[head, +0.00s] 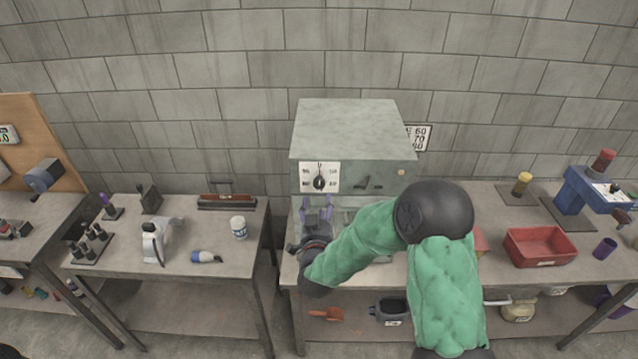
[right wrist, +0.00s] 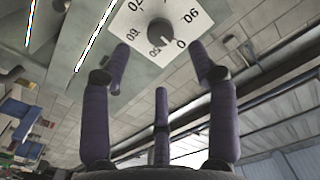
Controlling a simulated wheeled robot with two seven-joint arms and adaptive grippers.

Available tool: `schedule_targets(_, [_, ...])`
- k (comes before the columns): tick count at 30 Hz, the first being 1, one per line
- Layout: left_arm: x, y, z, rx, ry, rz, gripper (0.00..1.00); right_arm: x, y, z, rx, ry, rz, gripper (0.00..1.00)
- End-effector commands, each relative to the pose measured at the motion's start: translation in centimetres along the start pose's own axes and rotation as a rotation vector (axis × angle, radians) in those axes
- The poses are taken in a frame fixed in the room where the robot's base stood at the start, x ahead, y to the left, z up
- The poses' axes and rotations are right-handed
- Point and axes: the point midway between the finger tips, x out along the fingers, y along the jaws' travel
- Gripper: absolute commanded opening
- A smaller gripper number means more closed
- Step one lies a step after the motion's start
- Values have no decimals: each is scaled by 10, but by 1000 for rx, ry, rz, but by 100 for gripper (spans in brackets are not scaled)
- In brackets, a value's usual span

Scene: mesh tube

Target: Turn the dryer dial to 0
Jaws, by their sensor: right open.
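The dryer (head: 348,135) is a grey-green metal box against the wall, on the workbench. Its black round dial (head: 319,184) sits on a white square plate with numbers on the dryer's front. The dial (right wrist: 160,31) also shows at the top of the right wrist view, with 0, 60, 70 and 90 readable around it. I cannot tell exactly which mark the pointer is at. My right gripper (head: 317,207) is open and empty, just below and in front of the dial. In the right wrist view its purple fingers (right wrist: 161,68) are spread below the dial, apart from it.
My right arm covers part of the dryer's lower front and bench. A red tray (head: 540,246) stands on the bench to the right. A separate table at left holds a white can (head: 239,227) and a blue-white bottle (head: 205,256). A gap separates the two tables.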

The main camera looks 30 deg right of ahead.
Motion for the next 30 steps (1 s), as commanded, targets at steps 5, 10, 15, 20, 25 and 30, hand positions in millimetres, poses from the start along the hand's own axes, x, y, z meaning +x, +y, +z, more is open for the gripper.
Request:
schedule_targets(5, [-5,2,0,0,0,0,40,32,1,-1,-1,0,3,60])
schedule_targets(10, [-9,3,0,0,0,0,40,61,1,-1,-1,1,2,60])
schedule_targets(15, [-12,4,0,0,0,0,40,82,0,-1,-1,0,2,60])
schedule_targets(20, [-13,4,0,0,0,0,40,92,0,0,-2,0,0,60])
schedule_targets(25, [-13,4,0,0,0,0,40,94,1,0,-2,0,0,60])
schedule_targets(30, [-13,4,0,0,0,0,40,94,1,0,-2,0,0,51])
